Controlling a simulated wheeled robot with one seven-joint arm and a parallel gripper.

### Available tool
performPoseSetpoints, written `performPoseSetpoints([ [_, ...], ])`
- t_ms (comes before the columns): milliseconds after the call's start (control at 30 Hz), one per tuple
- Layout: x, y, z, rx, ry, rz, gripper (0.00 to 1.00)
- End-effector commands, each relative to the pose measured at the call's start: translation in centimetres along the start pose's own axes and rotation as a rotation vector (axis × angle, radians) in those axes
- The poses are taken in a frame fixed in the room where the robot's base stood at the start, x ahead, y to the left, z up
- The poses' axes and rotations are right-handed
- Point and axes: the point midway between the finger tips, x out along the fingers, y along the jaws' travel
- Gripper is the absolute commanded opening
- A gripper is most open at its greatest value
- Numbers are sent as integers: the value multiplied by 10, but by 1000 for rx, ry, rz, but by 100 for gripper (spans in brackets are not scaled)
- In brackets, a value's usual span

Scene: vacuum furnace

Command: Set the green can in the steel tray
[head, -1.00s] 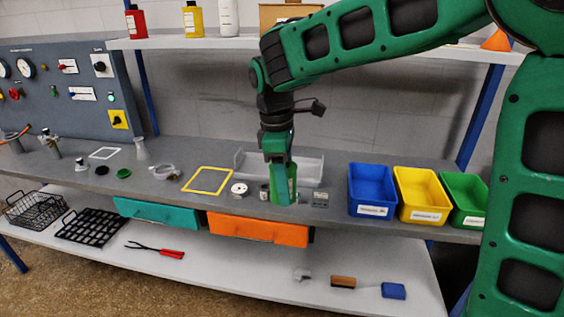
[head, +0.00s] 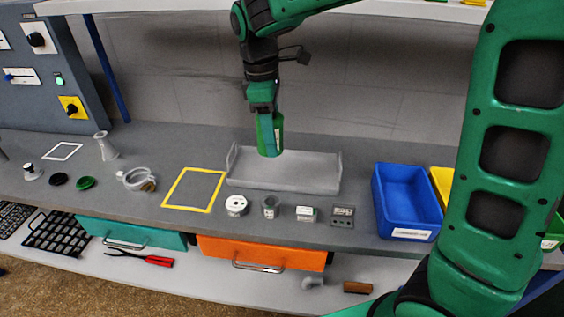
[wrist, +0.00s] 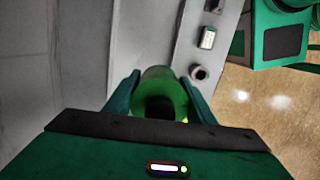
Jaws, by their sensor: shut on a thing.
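The green can (head: 276,136) hangs upright under my gripper (head: 266,118), which is shut on it. In the wrist view the can (wrist: 160,92) sits between the two fingers of my gripper (wrist: 160,100). The steel tray (head: 290,180) is a long, low grey tray with raised ends on the bench. In the head view the can overlaps the tray's back left part. The can's lower end appears above the tray floor, but I cannot tell the exact gap.
A yellow square frame (head: 193,189) lies left of the tray. In front stand a white spool (head: 236,205), a grey cup (head: 270,207) and small blocks (head: 306,213). A blue bin (head: 405,205) stands to the right. A shelf (head: 400,12) runs above.

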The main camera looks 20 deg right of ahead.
Motion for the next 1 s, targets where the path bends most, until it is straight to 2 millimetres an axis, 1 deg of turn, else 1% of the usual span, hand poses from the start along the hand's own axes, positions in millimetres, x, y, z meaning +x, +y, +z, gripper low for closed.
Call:
performPoseSetpoints([
  [67, 3, 2, 6, 3, -1, -1, 13],
  [167, 13, 7, 18, 6, -1, -1, 13],
  [400, 47, 22, 58, 5, -2, -2, 13],
  [600, 71, 32, 86, 0, -1, -1, 13],
  [700, 78, 36, 94, -2, 0, 0, 13],
  [867, 85, 37, 98, -5, -1, 0, 13],
  [1000, 104, 37, 95, -5, -2, -2, 13],
])
